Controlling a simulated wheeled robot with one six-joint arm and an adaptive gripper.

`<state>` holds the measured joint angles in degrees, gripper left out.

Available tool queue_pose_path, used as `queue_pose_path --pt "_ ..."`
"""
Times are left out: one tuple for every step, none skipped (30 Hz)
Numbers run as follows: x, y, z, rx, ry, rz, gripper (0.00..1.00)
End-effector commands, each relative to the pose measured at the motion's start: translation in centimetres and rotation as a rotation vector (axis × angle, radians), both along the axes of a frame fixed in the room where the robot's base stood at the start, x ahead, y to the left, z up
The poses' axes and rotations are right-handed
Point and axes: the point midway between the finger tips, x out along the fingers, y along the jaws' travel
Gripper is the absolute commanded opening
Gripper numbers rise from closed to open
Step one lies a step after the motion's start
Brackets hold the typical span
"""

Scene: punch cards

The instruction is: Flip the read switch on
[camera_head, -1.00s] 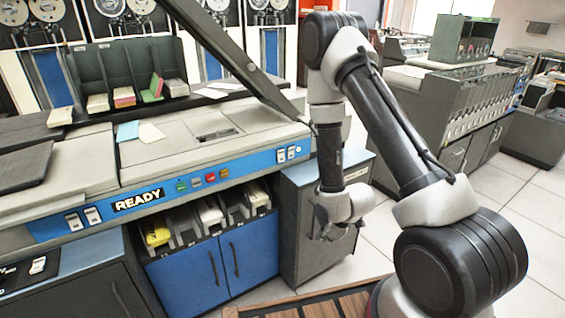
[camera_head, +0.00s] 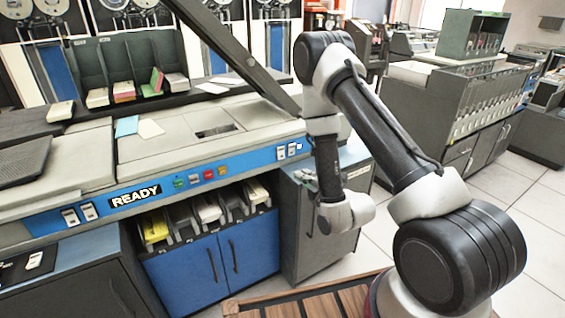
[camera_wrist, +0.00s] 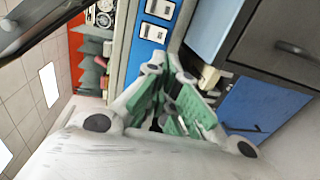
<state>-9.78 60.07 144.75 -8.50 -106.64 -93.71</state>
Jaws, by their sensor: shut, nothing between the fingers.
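A blue panel strip (camera_head: 235,169) runs along the front of the grey machine. White rocker switches sit on it: a pair at the left (camera_head: 79,214) and a pair at the right (camera_head: 287,151). No label is readable, so I cannot tell which is the read switch. In the wrist view, two white switches (camera_wrist: 153,32) show on the blue panel just beyond the fingertips. My gripper (camera_head: 305,178) is shut and empty, just below the right pair and pointing toward the panel. In the wrist view, its green-padded fingers (camera_wrist: 163,66) meet near the panel; contact is not visible.
A lit READY sign (camera_head: 135,196) and coloured buttons (camera_head: 195,179) sit between the switch pairs. Below are card bins (camera_head: 207,209) and blue cabinet doors (camera_head: 213,262). A raised dark lid (camera_head: 222,45) slants above the machine. A grey cabinet (camera_head: 325,230) stands behind my wrist.

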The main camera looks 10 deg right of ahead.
Motion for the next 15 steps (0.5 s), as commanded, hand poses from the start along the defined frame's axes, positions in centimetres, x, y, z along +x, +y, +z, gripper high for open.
queue_pose_path --pt "0.0 0.0 0.0 0.000 0.000 0.000 0.00" --pt "0.1 0.0 0.0 0.000 0.000 0.000 0.00" --pt "0.2 0.1 0.0 0.001 0.000 0.000 0.00" --pt "0.4 0.1 0.0 0.001 -0.001 0.000 0.00" --pt "0.6 0.2 -0.1 0.001 0.000 0.000 0.00" --pt "1.0 0.3 -0.1 0.001 -0.001 0.000 0.00" --pt "1.4 0.4 -0.2 0.002 -0.002 0.000 0.00" --pt "1.8 0.6 -0.2 0.002 -0.002 0.000 0.00" --pt "2.4 0.8 -0.3 0.002 -0.002 0.001 0.00" --pt "3.0 1.0 -0.4 0.001 -0.002 0.001 0.00" --pt "3.6 1.2 -0.5 0.001 -0.003 0.001 0.00" --pt "4.4 1.5 -0.6 0.001 -0.003 0.001 0.00" --pt "5.0 1.7 -0.7 0.002 -0.003 0.001 0.00" --pt "5.7 1.9 -0.8 0.002 -0.002 0.001 0.00" --pt "6.5 2.2 -0.9 0.002 -0.002 0.001 0.00"
